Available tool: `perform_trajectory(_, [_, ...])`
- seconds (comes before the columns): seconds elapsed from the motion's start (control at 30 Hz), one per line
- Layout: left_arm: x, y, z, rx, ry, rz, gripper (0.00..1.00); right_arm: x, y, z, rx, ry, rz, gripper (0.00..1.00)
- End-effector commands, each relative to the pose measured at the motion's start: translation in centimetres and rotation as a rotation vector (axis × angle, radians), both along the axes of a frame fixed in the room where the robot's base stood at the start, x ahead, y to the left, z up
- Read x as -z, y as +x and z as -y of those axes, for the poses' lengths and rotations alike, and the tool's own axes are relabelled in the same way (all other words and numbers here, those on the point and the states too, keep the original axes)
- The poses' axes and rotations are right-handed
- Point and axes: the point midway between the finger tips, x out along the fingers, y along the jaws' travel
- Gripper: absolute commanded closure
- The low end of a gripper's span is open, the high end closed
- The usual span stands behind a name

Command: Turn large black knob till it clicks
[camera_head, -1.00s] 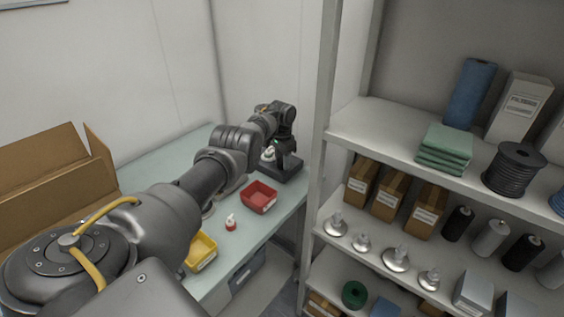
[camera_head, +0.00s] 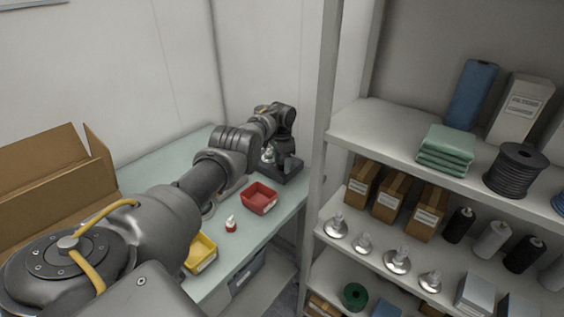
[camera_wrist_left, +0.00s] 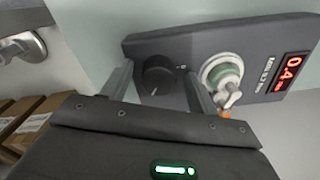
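The large black knob (camera_wrist_left: 158,75) sits on the face of a dark grey unit (camera_wrist_left: 190,42) in the left wrist view. My left gripper (camera_wrist_left: 157,70) is open, with one finger on each side of the knob and a small gap seeming to show on both sides. Beside the knob is a white and green round fitting (camera_wrist_left: 221,72) holding a white piece. A red display (camera_wrist_left: 290,70) on the unit reads about 0.4. In the head view the unit's base (camera_head: 285,174) stands at the table's far end, and my left wrist hides the knob. My right gripper is not shown.
A red bin (camera_head: 259,198), a small red and white bottle (camera_head: 231,224) and a yellow bin (camera_head: 202,252) are on the pale green table (camera_head: 150,165). A cardboard box (camera_head: 50,185) stands at left. A stocked metal shelf (camera_head: 370,122) is close on the right.

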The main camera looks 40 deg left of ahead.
Motion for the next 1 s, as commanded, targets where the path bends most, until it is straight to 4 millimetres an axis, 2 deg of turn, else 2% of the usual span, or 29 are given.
perform_trajectory(0.23, [-0.2,0.1,0.0,0.000,0.000,0.002,0.41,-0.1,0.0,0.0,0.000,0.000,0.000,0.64])
perform_trajectory(0.33, [-1.0,0.1,0.0,0.001,0.000,0.004,0.41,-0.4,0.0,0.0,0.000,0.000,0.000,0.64])
perform_trajectory(0.47, [-3.2,0.1,-0.1,0.000,0.000,0.005,0.41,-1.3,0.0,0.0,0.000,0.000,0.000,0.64])
perform_trajectory(0.73, [-8.2,0.1,-0.1,0.001,0.000,0.004,0.41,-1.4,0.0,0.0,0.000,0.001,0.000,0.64])
perform_trajectory(0.9, [-10.1,0.1,-0.1,-0.001,-0.001,0.003,0.41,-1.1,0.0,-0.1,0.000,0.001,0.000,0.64])
perform_trajectory(1.0, [-10.6,0.0,-0.1,-0.001,0.000,0.001,0.41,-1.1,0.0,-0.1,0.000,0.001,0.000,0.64])
